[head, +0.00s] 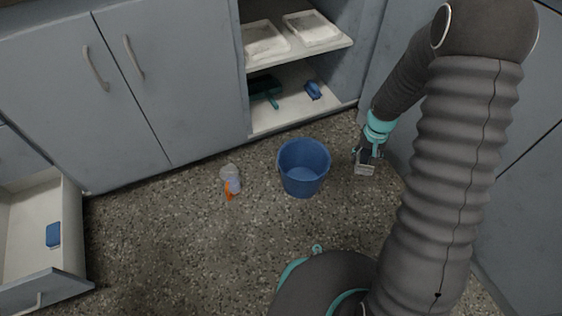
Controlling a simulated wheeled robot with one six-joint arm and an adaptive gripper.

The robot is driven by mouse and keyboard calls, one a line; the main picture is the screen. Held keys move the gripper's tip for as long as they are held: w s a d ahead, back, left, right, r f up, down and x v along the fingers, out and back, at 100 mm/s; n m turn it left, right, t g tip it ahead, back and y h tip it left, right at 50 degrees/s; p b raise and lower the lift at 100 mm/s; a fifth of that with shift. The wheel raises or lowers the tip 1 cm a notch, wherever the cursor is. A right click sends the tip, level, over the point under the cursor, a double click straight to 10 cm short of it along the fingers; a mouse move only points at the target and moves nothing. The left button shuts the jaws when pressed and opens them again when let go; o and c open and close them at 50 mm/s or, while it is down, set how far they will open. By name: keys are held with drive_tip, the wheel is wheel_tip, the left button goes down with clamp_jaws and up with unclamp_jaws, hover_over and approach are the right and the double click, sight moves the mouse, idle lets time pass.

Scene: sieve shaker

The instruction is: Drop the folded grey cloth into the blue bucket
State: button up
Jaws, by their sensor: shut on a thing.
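The blue bucket (303,152) stands upright on the speckled floor in front of the open cupboard, and the part of its inside that I see looks empty. My gripper (366,163) is to the right of the bucket, apart from its rim, pointing down. It is shut on the folded grey cloth (365,170), a small light grey piece that shows below the fingers. The fingers hide the upper part of the cloth. I cannot tell the exact height of the cloth above the floor.
A spray bottle with an orange head (231,182) lies on the floor left of the bucket. An open drawer (20,235) at the left holds a blue item (53,235). The open cupboard (290,115) holds white trays, a green tool and a blue item.

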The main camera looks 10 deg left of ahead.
drive_tip(key=w+a+r+m+p, duration=0.1)
drive_tip(key=w+a+p, duration=0.1)
drive_tip(key=a+p, duration=0.45)
drive_tip(key=w+a+r+m+p, duration=0.15)
drive_tip(key=a+p, duration=0.25)
drive_tip(key=a, duration=0.6)
wheel_tip(320, 180, down, 6)
drive_tip(key=b, duration=0.1)
drive_tip(key=shift+w+a+f+n+b, duration=0.2)
drive_tip(key=shift+w+a+n+b, duration=0.15)
drive_tip(key=shift+w+a+b, duration=0.1)
drive_tip(key=o, duration=1.2)
drive_tip(key=shift+r, duration=0.15)
wheel_tip(320, 180, up, 12)
drive_tip(key=shift+f, duration=0.15)
